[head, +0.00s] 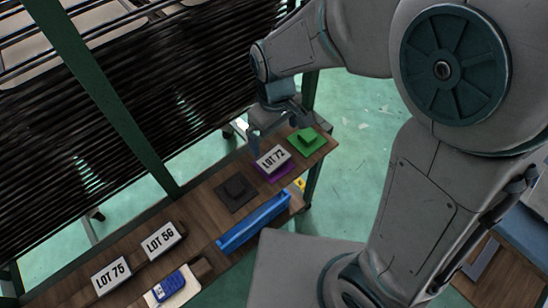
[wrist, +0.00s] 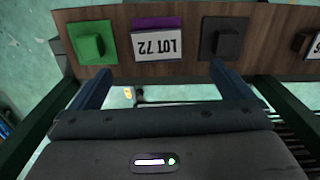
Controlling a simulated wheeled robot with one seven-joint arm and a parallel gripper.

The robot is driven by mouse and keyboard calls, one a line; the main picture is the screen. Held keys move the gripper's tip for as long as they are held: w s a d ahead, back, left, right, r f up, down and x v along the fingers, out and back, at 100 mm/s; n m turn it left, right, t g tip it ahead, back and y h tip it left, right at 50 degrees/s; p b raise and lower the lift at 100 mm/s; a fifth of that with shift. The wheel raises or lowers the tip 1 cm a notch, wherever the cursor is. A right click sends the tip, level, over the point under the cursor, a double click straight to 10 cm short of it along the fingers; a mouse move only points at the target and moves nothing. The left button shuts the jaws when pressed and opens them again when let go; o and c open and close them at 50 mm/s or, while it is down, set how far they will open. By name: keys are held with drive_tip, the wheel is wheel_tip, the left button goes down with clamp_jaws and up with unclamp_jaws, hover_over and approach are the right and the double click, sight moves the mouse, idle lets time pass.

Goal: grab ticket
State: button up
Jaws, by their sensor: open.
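A white ticket reading LOT 72 (head: 273,158) sits on a purple panel (head: 268,173) on a wooden shelf; it shows upside down in the wrist view (wrist: 157,45). Tickets reading LOT 56 (head: 160,240) and LOT 75 (head: 110,276) stand farther left on the shelf. My gripper (head: 274,128) is open just behind the LOT 72 ticket in the head view. In the wrist view, the two fingers of my gripper (wrist: 161,70) are wide apart with nothing between them, and the LOT 72 ticket lies ahead of the gap, apart from the fingertips.
A green block on a green panel (head: 307,139) is right of the LOT 72 ticket; a black block on a dark panel (head: 236,189) is left. A blue tray (head: 255,223) runs along the shelf's near edge. A blue device (head: 168,287) lies near the LOT 75 ticket. Green posts stand behind.

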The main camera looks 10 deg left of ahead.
hover_over(276, 161)
drive_tip(key=f, duration=0.5)
drive_tip(key=shift+s+a+f, duration=0.1)
drive_tip(key=shift+s+f, duration=0.15)
drive_tip(key=shift+f, duration=0.05)
drive_tip(key=shift+w+f+p, duration=0.15)
drive_tip(key=shift+f+p, duration=0.05)
drive_tip(key=shift+f, duration=1)
drive_tip(key=shift+w+f+p, duration=0.1)
drive_tip(key=shift+f+p, duration=0.05)
drive_tip(key=shift+f, duration=1.4)
drive_tip(key=shift+f, duration=0.25)
drive_tip(key=c, duration=0.9)
